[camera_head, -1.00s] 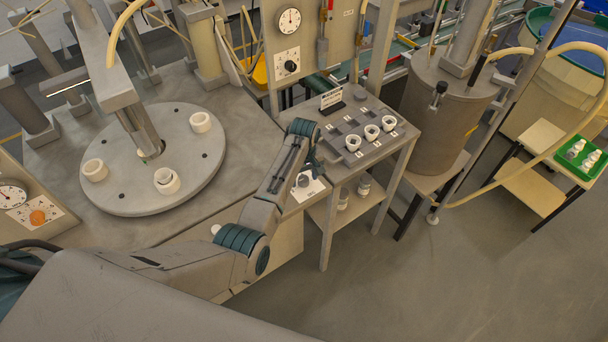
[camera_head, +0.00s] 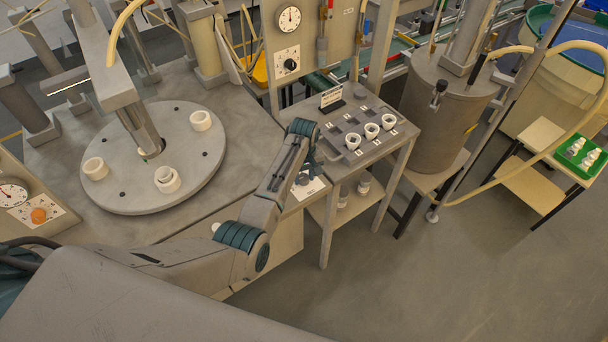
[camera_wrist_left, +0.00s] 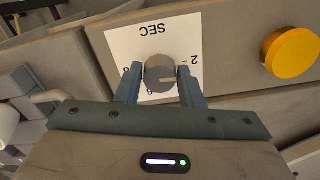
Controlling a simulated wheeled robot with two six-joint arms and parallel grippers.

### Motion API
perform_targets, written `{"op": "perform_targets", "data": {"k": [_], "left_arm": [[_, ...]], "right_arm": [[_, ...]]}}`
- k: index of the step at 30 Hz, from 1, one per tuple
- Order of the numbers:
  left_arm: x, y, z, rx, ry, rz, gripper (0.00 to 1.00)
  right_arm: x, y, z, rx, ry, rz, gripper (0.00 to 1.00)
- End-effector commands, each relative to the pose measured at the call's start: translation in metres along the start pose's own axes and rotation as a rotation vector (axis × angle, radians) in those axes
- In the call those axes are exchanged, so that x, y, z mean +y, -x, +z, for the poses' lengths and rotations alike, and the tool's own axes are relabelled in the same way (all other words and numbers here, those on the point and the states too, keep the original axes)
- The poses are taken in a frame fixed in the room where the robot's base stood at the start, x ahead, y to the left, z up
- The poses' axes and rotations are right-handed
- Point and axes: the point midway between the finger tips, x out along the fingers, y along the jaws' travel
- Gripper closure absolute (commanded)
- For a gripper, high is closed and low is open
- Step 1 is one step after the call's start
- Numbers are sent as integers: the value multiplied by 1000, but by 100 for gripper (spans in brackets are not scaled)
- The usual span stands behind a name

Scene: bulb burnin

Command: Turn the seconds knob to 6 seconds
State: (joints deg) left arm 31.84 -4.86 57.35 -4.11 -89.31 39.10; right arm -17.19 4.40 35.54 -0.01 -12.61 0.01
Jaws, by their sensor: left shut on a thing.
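The grey seconds knob (camera_wrist_left: 160,72) sits on a white dial plate (camera_wrist_left: 120,42) marked SEC, which appears upside down in the left wrist view. A pale mark on the knob's face points to the right there, below the numeral 2. Other numerals show left of and below the knob, partly covered and hard to read. My left gripper (camera_wrist_left: 161,76) has one finger on each side of the knob and is shut on it. In the head view, the left gripper (camera_head: 309,172) is at the dial plate (camera_head: 312,188), largely hiding the knob. My right gripper is not in view.
A yellow button (camera_wrist_left: 290,53) stands beside the dial plate. In the head view, a small table (camera_head: 378,157) with several white cups is just right of the gripper. A round turntable (camera_head: 140,188) with white rings lies left. Open floor is at the lower right.

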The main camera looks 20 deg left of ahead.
Motion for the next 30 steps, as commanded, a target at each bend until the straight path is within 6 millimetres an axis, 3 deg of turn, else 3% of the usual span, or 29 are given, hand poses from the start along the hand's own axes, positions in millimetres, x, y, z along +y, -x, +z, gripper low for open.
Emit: {"op": "perform_targets", "data": {"k": [30], "left_arm": [[-2, 1, -2, 3, -907, 0, 88]], "right_arm": [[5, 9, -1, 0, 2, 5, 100]]}}
